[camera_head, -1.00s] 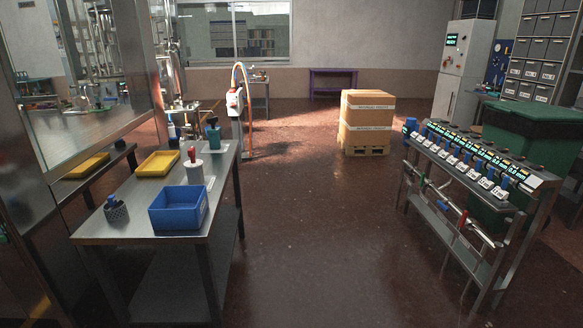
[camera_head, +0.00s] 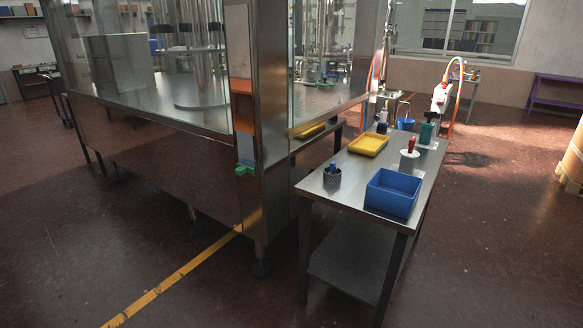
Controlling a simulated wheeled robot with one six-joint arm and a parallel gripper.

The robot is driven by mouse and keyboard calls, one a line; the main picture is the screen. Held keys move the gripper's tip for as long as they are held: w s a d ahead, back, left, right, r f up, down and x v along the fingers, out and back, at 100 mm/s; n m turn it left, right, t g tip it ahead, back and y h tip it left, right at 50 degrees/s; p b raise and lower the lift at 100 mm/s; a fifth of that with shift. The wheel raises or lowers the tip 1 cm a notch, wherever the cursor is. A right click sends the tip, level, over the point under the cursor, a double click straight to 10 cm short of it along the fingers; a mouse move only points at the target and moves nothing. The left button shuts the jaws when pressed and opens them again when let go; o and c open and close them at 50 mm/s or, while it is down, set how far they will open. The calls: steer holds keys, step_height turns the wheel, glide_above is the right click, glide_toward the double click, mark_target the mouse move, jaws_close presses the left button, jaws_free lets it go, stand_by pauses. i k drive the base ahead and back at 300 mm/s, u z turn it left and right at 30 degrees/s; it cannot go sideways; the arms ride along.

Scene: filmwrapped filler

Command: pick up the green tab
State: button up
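A small green tab (camera_head: 246,170) shows in the head view on the front corner post (camera_head: 241,82) of the large glass-walled machine. It sits at the lower end of a grey-blue piece (camera_head: 245,149), below an orange panel (camera_head: 243,113). It looks like a short block jutting out from the post; its exact shape is too small to tell. My gripper is not in view, and nothing hides the tab.
A steel table (camera_head: 345,190) stands right of the post, bearing a blue bin (camera_head: 393,194), a yellow tray (camera_head: 368,144), a dark cup (camera_head: 332,176) and a red-handled item (camera_head: 410,152). Open floor with a yellow line (camera_head: 180,273) lies in front of the machine.

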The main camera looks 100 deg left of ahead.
mark_target(242, 169)
steer(key=u, duration=4.15)
steer(key=k, duration=0.5)
steer(key=u, duration=0.5)
steer(key=i, duration=1.55)
steer(key=z, duration=1.15)
steer(key=i, duration=1)
steer(key=z, duration=0.55)
